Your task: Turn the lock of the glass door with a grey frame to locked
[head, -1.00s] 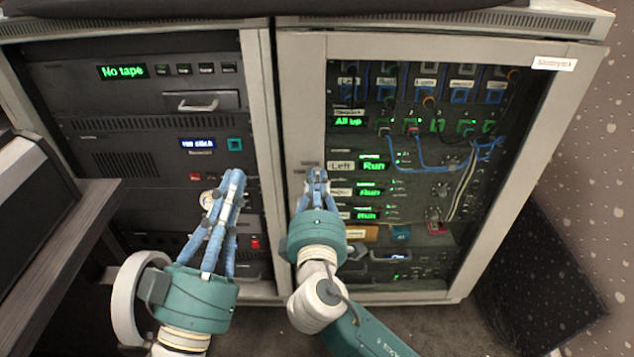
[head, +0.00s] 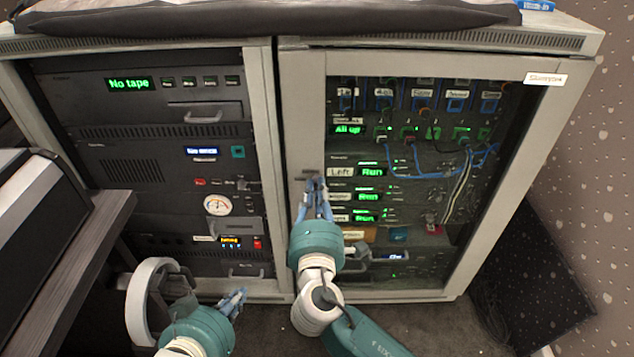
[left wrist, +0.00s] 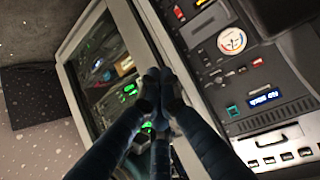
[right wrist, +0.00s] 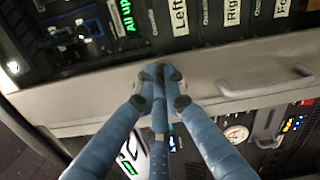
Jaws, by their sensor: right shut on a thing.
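The glass door with a grey frame (head: 545,135) is the closed front of the right-hand cabinet. My right gripper (head: 316,184) is at the left stile of this door, just below a small dark marking (head: 311,173). In the right wrist view its fingertips (right wrist: 160,76) are together on a small dark piece at the frame, which I take as the lock. The fingers hide most of it, so I cannot tell which way it is turned. My left gripper (head: 238,295) is low in front of the left cabinet, away from the door, fingers together and empty.
A door pull (right wrist: 265,82) sits on the frame close to my right gripper. The left rack holds a "No tape" display (head: 130,84) and a round gauge (head: 217,205). A desk edge (head: 95,240) stands at the left. A dark panel (head: 530,270) leans at the right.

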